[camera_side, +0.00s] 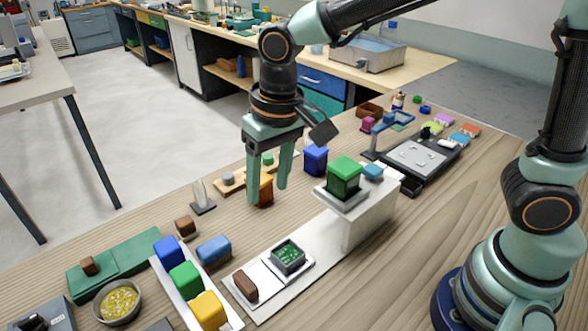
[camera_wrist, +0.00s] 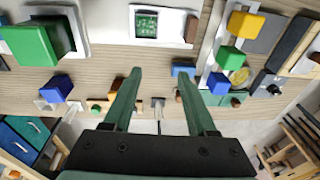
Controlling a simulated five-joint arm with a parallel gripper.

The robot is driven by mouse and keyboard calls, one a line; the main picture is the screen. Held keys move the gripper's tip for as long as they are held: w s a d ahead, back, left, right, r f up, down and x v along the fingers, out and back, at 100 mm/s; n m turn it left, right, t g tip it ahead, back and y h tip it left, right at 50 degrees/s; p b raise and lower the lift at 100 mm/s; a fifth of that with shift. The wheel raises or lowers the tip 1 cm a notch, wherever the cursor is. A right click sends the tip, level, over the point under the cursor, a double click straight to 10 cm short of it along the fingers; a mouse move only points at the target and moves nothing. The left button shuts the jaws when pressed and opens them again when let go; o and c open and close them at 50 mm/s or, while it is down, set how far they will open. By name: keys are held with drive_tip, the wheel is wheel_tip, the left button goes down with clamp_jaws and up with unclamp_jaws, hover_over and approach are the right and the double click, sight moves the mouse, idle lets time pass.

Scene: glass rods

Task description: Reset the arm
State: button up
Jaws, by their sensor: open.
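My gripper (camera_side: 267,194) hangs pointing down above the middle of the wooden table, its two green fingers apart with nothing held between them. In the wrist view its fingers (camera_wrist: 158,76) also stand apart, and the gap shows only table and small things beyond. An orange-brown block (camera_side: 266,190) shows between and behind the fingers in the side view; I cannot tell how far apart they are. A clear upright glass piece (camera_side: 199,192) on a dark base stands to the left of the gripper.
A green block (camera_side: 344,174) sits on a raised white stand (camera_side: 372,212) to the right. Blue, green and yellow blocks (camera_side: 185,276) line a white tray at the front. A bowl (camera_side: 118,301) is front left. A flat dark device (camera_side: 415,158) lies at right. Space above the table is open.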

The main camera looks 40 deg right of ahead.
drive_tip(key=s+d+r+t, duration=0.2)
drive_tip(key=d+r, duration=0.1)
drive_tip(key=d, duration=0.6)
drive_tip(key=s+d+r+t, duration=0.2)
drive_tip(key=s+d+r, duration=0.1)
drive_tip(key=d, duration=0.7)
drive_tip(key=shift+s+h, duration=0.35)
drive_tip(key=shift+h, duration=0.05)
drive_tip(key=shift+d, duration=0.1)
